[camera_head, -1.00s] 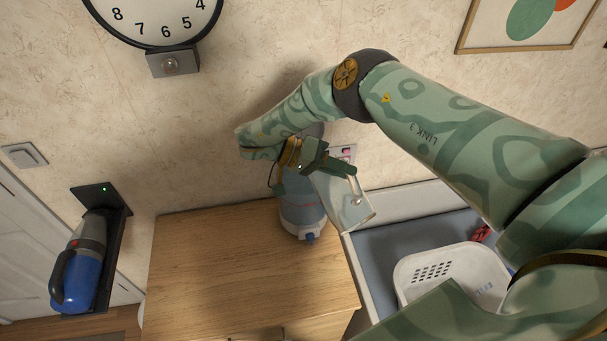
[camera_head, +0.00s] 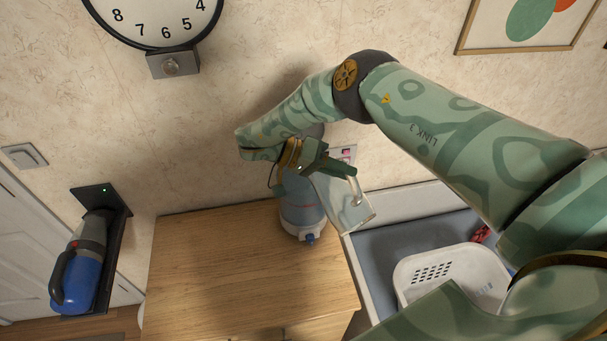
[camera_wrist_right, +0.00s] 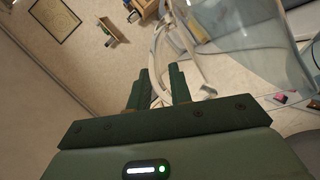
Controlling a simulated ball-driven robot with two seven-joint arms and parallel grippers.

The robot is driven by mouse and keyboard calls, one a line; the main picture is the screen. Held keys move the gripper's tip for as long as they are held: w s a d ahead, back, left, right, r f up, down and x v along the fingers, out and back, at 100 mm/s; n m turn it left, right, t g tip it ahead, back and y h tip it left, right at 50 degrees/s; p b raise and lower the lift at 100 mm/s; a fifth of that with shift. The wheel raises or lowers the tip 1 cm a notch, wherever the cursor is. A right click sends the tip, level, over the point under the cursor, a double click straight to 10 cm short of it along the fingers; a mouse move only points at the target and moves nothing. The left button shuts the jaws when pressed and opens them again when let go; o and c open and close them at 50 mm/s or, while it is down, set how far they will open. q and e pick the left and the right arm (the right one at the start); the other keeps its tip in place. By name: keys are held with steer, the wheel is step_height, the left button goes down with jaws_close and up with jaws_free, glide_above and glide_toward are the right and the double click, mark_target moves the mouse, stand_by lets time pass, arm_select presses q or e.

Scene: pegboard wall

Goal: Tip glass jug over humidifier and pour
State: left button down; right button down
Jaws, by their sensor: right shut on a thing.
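My right gripper (camera_head: 338,168) is shut on the glass jug's handle; its fingers (camera_wrist_right: 163,90) close around the pale handle (camera_wrist_right: 186,62) in the right wrist view. The clear glass jug (camera_head: 348,208) hangs tilted below the fingers, and its body (camera_wrist_right: 250,35) fills the upper right of the wrist view. The humidifier (camera_head: 302,208), with a bluish see-through tank and white base, stands on the wooden cabinet. My gripper and the jug partly cover its top and right side. I cannot tell whether the jug's rim is above the tank's opening, or whether liquid flows. My left gripper is out of view.
The wooden cabinet top (camera_head: 225,260) is bare left of the humidifier. A white basket (camera_head: 445,270) sits in the grey-blue recess at the right. A blue handheld vacuum (camera_head: 80,265) hangs on the left wall. A wall clock (camera_head: 155,12) is above.

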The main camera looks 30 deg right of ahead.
stand_by(0.6)
steer(key=shift+w+r, duration=0.1)
steer(key=shift+w, duration=0.05)
steer(key=shift+r, duration=0.1)
steer(key=shift+w+a+r+n+g+b, duration=0.1)
steer(key=shift+w+r+n+g+b, duration=0.2)
steer(key=shift+b, duration=0.25)
stand_by(1.9)
